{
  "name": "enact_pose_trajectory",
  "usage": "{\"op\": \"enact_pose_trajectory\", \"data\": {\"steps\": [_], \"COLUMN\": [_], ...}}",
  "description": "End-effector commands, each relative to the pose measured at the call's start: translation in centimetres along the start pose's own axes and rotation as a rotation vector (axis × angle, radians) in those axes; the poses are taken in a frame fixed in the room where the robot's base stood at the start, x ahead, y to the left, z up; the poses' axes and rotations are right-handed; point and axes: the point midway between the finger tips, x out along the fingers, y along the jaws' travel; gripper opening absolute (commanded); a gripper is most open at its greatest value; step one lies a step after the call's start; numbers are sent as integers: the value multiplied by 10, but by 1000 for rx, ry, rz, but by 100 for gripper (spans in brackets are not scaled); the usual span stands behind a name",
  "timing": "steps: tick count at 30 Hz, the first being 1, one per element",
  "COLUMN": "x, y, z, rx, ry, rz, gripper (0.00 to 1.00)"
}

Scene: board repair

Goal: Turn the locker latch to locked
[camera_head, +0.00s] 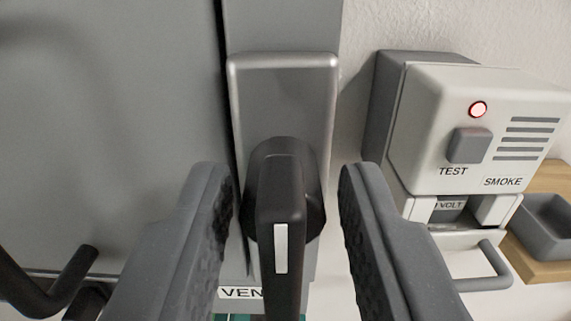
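The locker latch is a black handle (281,215) with a pale stripe, on a round dark hub fixed to a grey metal plate (283,100). The handle points down in the picture, toward me. My gripper (282,190) is open, with one finger to the left of the handle and one to the right. A gap shows between the handle and each fingertip. The lower end of the handle runs out of the picture. The grey locker door (110,120) fills the left side, with a dark seam beside the plate.
A white smoke box (480,125) with a lit red lamp and a grey TEST button is on the wall at right. Below it are a VOLT label, a grey handle (485,270) and a grey bin (548,225) on wood. A black bar (45,290) is at lower left.

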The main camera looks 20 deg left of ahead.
Motion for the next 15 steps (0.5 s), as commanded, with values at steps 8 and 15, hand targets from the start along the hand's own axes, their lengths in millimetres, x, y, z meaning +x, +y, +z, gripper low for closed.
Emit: {"op": "enact_pose_trajectory", "data": {"steps": [8, 15], "x": [2, 1], "y": [0, 0], "z": [0, 0], "rx": [0, 0], "ry": [0, 0], "rz": [0, 1], "gripper": [31, 0]}}
